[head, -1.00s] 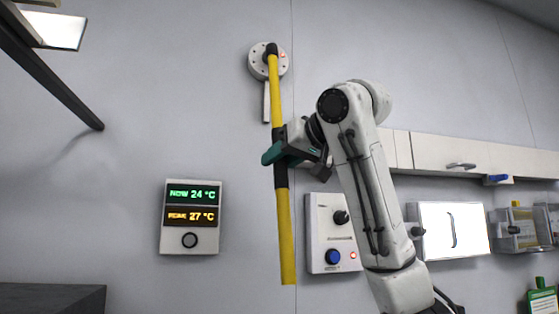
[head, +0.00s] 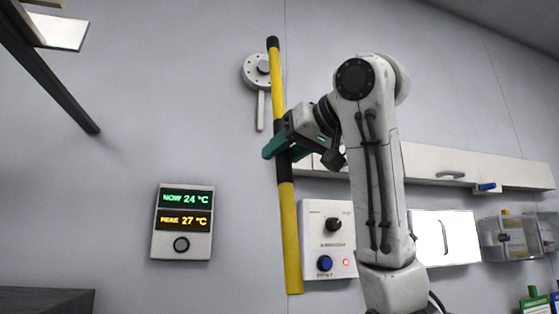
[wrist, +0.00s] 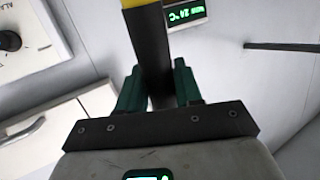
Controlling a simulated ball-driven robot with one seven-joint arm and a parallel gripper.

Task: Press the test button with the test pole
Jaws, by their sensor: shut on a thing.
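The test pole (head: 291,240) is long and yellow with a black tip and a black grip band. It stands nearly upright, leaning slightly left at the top. My gripper (head: 280,147) is shut on the black band; in the wrist view its green fingers (wrist: 158,90) flank the black section of the pole (wrist: 150,45). A round pale device (head: 252,76) on the wall has a dark-centred button (head: 263,67) and a short arm hanging below. The pole's black tip is above and right of this button. The pole's yellow shaft passes the device's right edge; I cannot tell the gap to the wall.
A wall display (head: 183,222) reads NOW 24 °C and PEAK 27 °C. A control panel (head: 318,225) with a black knob, a blue button and a lit red lamp is behind the pole's lower part. Cabinets (head: 425,163) and clear boxes (head: 500,238) are at right.

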